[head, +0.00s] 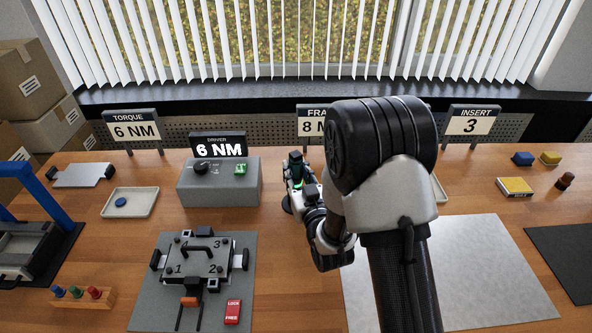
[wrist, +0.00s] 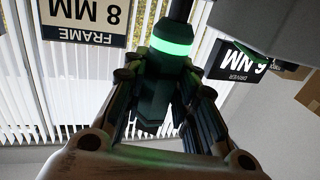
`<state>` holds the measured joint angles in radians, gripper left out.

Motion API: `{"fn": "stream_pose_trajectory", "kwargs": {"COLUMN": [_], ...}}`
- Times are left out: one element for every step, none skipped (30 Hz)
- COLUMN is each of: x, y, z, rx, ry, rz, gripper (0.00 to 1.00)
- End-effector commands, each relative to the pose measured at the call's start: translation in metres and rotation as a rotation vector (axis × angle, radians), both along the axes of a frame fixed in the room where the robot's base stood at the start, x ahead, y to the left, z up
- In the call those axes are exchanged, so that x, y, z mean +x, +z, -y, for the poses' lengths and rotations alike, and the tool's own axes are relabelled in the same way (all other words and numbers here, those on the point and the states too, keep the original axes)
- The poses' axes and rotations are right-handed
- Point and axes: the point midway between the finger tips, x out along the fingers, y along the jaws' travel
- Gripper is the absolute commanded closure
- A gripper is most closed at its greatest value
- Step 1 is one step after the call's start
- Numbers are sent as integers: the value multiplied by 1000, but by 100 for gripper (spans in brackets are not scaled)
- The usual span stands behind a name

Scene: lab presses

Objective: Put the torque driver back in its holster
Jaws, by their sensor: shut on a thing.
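The torque driver (wrist: 172,62) is a dark body with a glowing green ring, seen close up in the wrist view. My gripper (wrist: 160,100) is shut on it, with a finger on each side. In the head view the driver (head: 295,160) stands roughly upright, right of the grey driver controller (head: 218,185), whose display reads 6 NM. My gripper (head: 299,186) shows there partly behind my arm. A dark round base (head: 288,204) shows just below the driver; I cannot tell whether it is the holster. The driver's lower end is hidden.
A clamp fixture (head: 200,262) with a LOCK/FREE tag stands on a grey mat at front left. A shallow tray (head: 130,203) holds a blue disc. A pale sheet (head: 470,270) lies clear at right. Sign stands (head: 134,130) line the back. My arm hides the middle.

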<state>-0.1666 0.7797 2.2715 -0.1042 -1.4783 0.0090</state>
Motion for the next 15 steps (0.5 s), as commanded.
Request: {"fn": "stream_pose_trajectory", "kwargs": {"x": [0,0,0,0,0,0,0,0,0,0,0,0,0,0,0], "y": [0,-1,-2,-3,-3,-4,-5,-6,-7,-8,-9,-10,-11,-11,-12], "z": [0,0,0,0,0,0,0,0,0,0,0,0,0,0,0], "rx": [1,1,1,1,1,1,1,1,1,1,1,1,1,1,1], "ry": [0,0,0,0,0,0,0,0,0,0,0,0,0,0,0], "rz": [3,3,3,3,3,3,3,3,2,2,2,2,2,2,2], "gripper": [100,100,100,100,100,100,100,100,100,100,100,100,100,100,100]}}
